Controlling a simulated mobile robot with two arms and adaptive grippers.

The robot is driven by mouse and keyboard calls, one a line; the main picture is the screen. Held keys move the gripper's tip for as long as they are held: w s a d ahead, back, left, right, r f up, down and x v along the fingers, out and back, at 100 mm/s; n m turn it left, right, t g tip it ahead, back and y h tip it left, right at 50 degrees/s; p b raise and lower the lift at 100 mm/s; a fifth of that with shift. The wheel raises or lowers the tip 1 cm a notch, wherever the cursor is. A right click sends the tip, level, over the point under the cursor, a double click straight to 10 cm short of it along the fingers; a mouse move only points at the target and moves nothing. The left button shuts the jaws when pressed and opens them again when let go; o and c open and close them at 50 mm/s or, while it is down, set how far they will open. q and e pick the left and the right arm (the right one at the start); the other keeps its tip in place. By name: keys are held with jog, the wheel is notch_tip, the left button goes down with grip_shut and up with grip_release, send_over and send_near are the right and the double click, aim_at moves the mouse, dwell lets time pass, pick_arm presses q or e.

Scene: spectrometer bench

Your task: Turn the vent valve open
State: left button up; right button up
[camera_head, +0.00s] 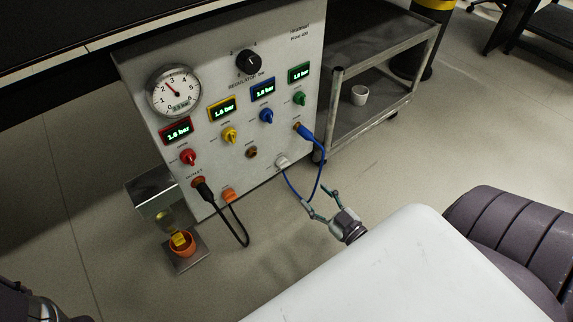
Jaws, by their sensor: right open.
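A pale control panel (215,130) carries a red valve knob (188,157), a yellow one (230,135), a blue one (266,116) and a green one (299,98). Their labels are too small to read, so I cannot tell which is the vent valve. A small display sits above each knob. My right gripper (315,197) is open and empty, in front of and below the panel's lower right, apart from all the knobs. It appears near the blue cable. My left gripper is not in view.
A blue cable (318,168) and a black cable (243,233) loop from the panel's lower ports. A round gauge (174,91) and black regulator knob (248,61) sit higher. An orange cup (182,245) stands lower left. A grey cart (338,110) stands to the right.

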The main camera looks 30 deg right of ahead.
aim_at(283, 164)
jog(key=w+a+b, duration=0.1)
jog(key=w+b, duration=0.5)
jog(key=w, duration=0.7)
jog(key=shift+w, duration=0.15)
jog(key=shift+r, duration=0.1)
jog(key=c, duration=1.2)
jog(key=shift+o, duration=0.2)
